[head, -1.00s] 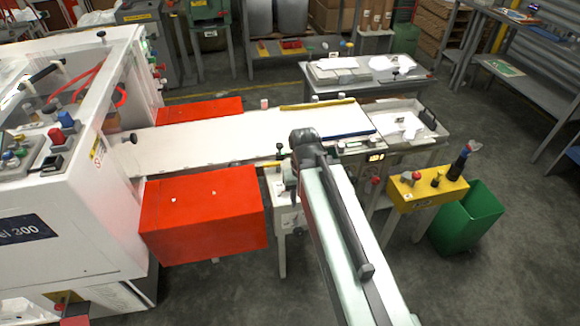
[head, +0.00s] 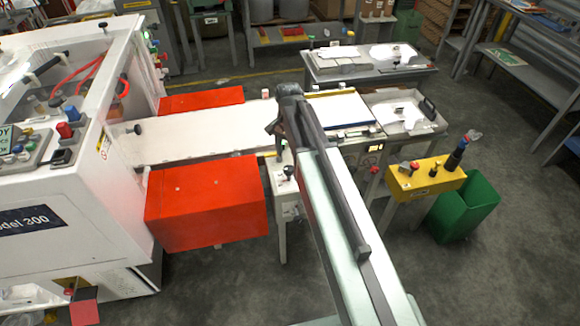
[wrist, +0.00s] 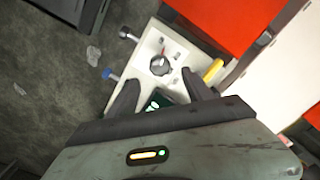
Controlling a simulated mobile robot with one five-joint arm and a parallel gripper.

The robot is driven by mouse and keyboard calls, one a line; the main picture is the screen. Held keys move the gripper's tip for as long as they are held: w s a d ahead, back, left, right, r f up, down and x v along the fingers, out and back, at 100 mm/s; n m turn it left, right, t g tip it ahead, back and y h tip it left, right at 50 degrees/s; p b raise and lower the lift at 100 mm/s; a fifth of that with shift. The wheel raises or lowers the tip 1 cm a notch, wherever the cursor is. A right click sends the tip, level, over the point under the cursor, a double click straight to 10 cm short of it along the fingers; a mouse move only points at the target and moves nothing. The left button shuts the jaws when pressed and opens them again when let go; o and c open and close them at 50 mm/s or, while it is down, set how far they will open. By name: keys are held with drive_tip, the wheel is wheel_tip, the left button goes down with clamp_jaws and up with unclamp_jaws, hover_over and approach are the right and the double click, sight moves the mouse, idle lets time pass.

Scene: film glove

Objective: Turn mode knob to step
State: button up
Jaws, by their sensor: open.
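The mode knob (wrist: 160,66) is a round dark knob with a light pointer mark, on a white control panel (wrist: 150,45) in the wrist view. Its step label is too small to read. In the head view, the small white control box (head: 285,186) stands right of the red box, with a dark knob on top (head: 287,171). My gripper (wrist: 160,82) is open and empty in the wrist view. The knob shows between and just beyond its fingertips, apart from them. The fingers are small and dark in the head view.
A blue knob (wrist: 109,74) and a dark knob (wrist: 126,32) stick out from the panel's side. A red box (head: 205,205) and a white conveyor table (head: 200,135) lie close by. A yellow control box (head: 427,182) and a green bin (head: 468,207) stand right.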

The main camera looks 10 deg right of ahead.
sight(289, 168)
wheel_tip(289, 168, down, 7)
drive_tip(key=b, duration=0.6)
drive_tip(key=shift+f, duration=0.2)
drive_tip(key=shift+r, duration=0.1)
clamp_jaws()
drive_tip(key=shift+m, duration=0.4)
drive_tip(key=m, duration=0.4)
drive_tip(key=shift+m, duration=0.4)
drive_tip(key=m, duration=0.6)
